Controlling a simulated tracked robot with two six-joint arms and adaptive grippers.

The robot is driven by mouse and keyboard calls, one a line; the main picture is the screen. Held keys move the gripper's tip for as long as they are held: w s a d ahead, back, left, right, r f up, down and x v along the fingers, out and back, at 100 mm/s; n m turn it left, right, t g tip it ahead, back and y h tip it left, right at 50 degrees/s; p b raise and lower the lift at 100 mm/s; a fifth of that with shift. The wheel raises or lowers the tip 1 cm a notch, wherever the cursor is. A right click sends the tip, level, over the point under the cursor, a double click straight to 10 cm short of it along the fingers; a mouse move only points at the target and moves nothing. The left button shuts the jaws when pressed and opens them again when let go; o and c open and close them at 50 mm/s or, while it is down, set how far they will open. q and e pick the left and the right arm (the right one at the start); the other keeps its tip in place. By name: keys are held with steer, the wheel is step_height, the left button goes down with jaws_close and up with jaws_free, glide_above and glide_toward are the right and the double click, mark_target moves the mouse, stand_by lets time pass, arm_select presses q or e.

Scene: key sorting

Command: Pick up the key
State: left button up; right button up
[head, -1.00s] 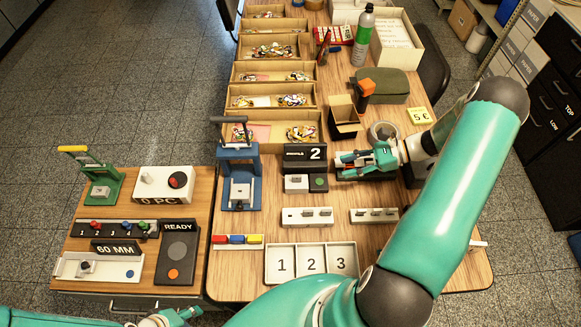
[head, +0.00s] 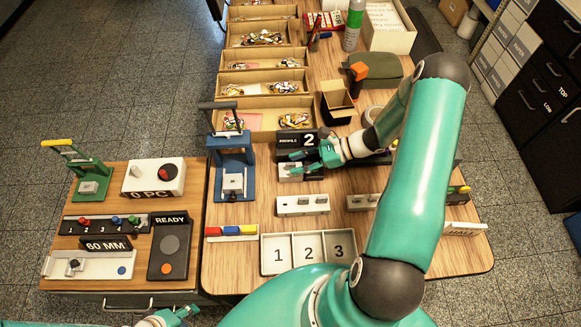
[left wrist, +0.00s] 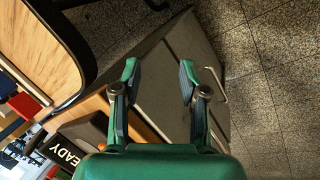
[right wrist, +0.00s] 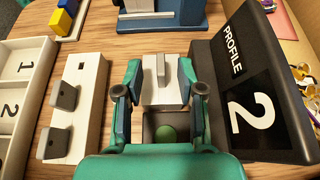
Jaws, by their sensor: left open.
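A small grey key-like piece (right wrist: 161,72) stands upright in a white block (right wrist: 160,93) beside the "PROFILE 2" display. In the right wrist view the fingers of my right gripper (right wrist: 161,78) are spread, one on each side of the block and piece. I cannot tell whether they touch the block. My left gripper (head: 190,311) is open and empty at the lower left; the left wrist view (left wrist: 158,75) shows cabinet and floor beyond its fingers.
The black "PROFILE 2" display (right wrist: 258,95) stands close to the right gripper. A white rack with grey pieces (head: 302,206) and a 1-2-3 tray (head: 263,258) lie in front. A blue press (head: 233,165) stands to the left. Bins of keys (head: 262,85) are behind.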

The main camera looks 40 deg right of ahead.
steer(key=x, duration=0.2)
steer(key=shift+w+a+f, duration=0.15)
steer(key=shift+w+a, duration=0.05)
steer(key=shift+w, duration=0.1)
jaws_close()
